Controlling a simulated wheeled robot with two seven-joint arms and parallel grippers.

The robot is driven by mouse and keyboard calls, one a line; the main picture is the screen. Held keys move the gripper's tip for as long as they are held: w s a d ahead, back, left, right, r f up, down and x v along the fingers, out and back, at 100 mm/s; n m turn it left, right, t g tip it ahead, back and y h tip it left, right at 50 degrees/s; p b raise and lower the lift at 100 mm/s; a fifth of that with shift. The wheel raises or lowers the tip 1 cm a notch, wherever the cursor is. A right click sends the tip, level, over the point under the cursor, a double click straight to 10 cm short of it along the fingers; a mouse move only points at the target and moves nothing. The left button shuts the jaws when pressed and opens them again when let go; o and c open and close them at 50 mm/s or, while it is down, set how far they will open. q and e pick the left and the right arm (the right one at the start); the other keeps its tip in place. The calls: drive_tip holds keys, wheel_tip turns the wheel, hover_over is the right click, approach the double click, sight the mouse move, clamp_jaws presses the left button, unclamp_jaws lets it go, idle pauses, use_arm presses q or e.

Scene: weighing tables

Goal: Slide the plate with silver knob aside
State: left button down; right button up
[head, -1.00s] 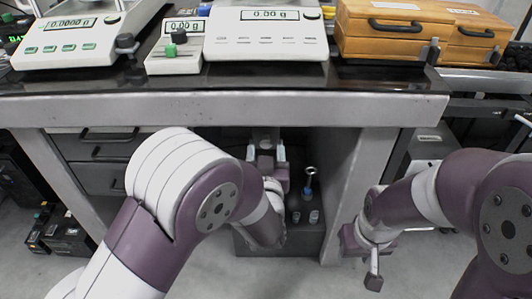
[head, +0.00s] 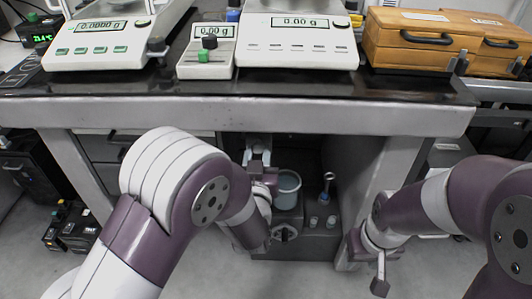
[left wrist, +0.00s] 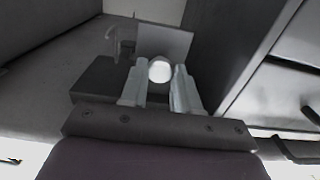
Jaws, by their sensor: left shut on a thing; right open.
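In the left wrist view the silver knob (left wrist: 160,70) sits between the two fingers of my left gripper (left wrist: 159,88), which is shut on it. The grey plate (left wrist: 165,43) shows behind the knob. In the head view my left gripper (head: 259,164) is under the table, and the arm and fingers mostly hide the knob and plate. A blue-grey round container (head: 288,188) is open to view just right of the gripper, on a dark box (head: 308,243). My right gripper (head: 366,268) is open and empty, low by the table's right leg.
The box also bears a small upright tool with a ring top (head: 328,180) and small weights (head: 331,221). A dial (head: 285,234) is on its front. The table edge (head: 240,119) hangs above my left arm. Scales (head: 300,45) and wooden cases (head: 430,62) stand on top.

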use_arm(q)
drive_tip(key=c, duration=0.8)
unclamp_jaws()
drive_tip(key=shift+s, duration=0.1)
drive_tip(key=s+p, duration=0.4)
drive_tip(key=s, duration=0.8)
drive_tip(key=shift+s, duration=0.25)
